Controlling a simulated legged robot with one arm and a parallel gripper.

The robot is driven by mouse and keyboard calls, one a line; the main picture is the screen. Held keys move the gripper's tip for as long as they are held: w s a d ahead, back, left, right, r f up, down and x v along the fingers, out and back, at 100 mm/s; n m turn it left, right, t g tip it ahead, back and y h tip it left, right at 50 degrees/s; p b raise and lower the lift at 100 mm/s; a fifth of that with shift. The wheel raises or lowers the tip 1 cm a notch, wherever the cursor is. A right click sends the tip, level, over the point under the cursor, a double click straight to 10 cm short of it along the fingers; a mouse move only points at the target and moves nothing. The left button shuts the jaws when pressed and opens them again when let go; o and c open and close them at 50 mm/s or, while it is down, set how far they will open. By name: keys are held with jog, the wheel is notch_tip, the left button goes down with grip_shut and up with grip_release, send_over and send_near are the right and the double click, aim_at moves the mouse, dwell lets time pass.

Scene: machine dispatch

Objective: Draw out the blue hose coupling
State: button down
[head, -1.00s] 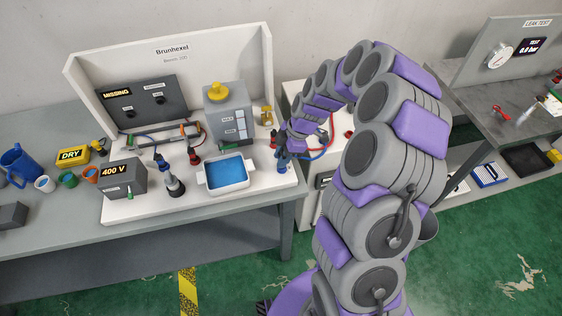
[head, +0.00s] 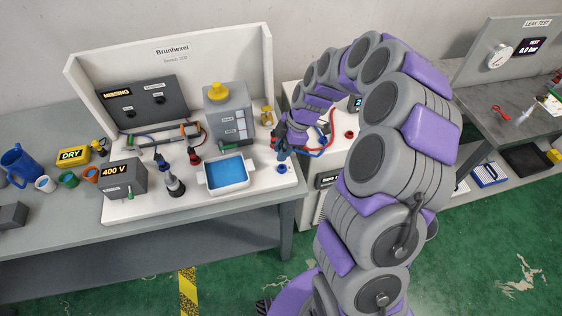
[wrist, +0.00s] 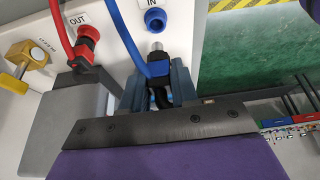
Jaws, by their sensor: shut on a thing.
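My gripper (head: 284,152) is shut on the blue hose coupling, which shows between the jaws in the wrist view (wrist: 158,68). Its metal tip points at the blue IN port (wrist: 155,20), with a visible gap between them. The blue port also shows in the head view (head: 283,168), just below my gripper, on the right end of the white bench board. The blue hose (wrist: 122,32) runs from the coupling up and to the left in the wrist view. In the head view the coupling itself is mostly hidden by my gripper.
A red coupling (wrist: 87,40) with a red hose sits at the OUT port beside my gripper. A yellow valve (wrist: 22,58) is farther left. A blue-filled tray (head: 228,172) stands left of the port. Green floor lies open in front of the bench.

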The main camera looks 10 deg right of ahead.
jog(key=shift+r, duration=0.45)
jog(key=shift+r, duration=1.3)
